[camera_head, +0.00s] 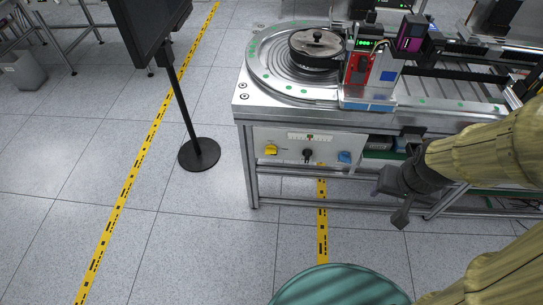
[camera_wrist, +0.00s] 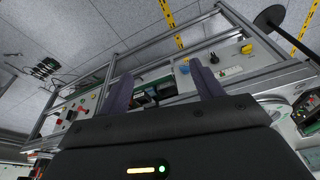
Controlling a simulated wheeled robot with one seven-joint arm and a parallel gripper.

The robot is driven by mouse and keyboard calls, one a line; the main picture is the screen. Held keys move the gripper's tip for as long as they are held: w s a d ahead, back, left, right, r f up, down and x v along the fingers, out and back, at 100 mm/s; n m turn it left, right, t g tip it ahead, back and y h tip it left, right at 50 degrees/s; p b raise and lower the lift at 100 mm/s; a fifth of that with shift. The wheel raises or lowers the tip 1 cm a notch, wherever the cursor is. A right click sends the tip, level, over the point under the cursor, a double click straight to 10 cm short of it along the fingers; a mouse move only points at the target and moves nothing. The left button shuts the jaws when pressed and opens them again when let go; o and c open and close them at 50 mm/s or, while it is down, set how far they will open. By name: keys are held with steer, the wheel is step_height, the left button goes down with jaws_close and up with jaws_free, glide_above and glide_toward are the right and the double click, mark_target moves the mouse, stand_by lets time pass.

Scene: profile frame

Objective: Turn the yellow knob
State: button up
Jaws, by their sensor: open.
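The yellow knob (camera_head: 271,150) is at the left end of a white control panel (camera_head: 289,141) on the front of the workbench. A black knob (camera_head: 308,154) is in the panel's middle and a blue knob (camera_head: 345,157) at its right end. My gripper (camera_head: 394,198) is right of and lower than the panel in the head view, apart from the yellow knob. In the wrist view the yellow knob (camera_wrist: 246,49) shows at upper right, outside the two fingers. My gripper (camera_wrist: 160,76) is open there, with nothing seen between its fingers.
Metal rails and a leg (camera_head: 251,180) frame the panel. A black stand base (camera_head: 199,154) is on the floor to the left.

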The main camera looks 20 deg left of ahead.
steer(key=w+a+f+n+t+y+b, duration=0.1)
steer(key=w+a+f+t+b, duration=0.3)
steer(key=w+a+f+b, duration=0.55)
steer(key=w+a+f+t+y+b, duration=0.1)
steer(key=w+a+f+t+b, duration=0.2)
steer(key=w+a+f+b, duration=0.6)
steer(key=s+a+f+n+t+y+b, duration=0.1)
steer(key=s+a+f+t+b, duration=0.2)
steer(key=a+f+b, duration=0.4)
steer(key=s+a+f+t+y+b, duration=0.1)
steer(key=s+a+f+t+b, duration=0.2)
steer(key=a+f+b, duration=0.5)
step_height(320, 180, down, 5)
steer(key=shift+s+a+f+n+t+b, duration=0.15)
steer(key=shift+a+n+t+b, duration=0.2)
steer(key=shift+a+t, duration=0.35)
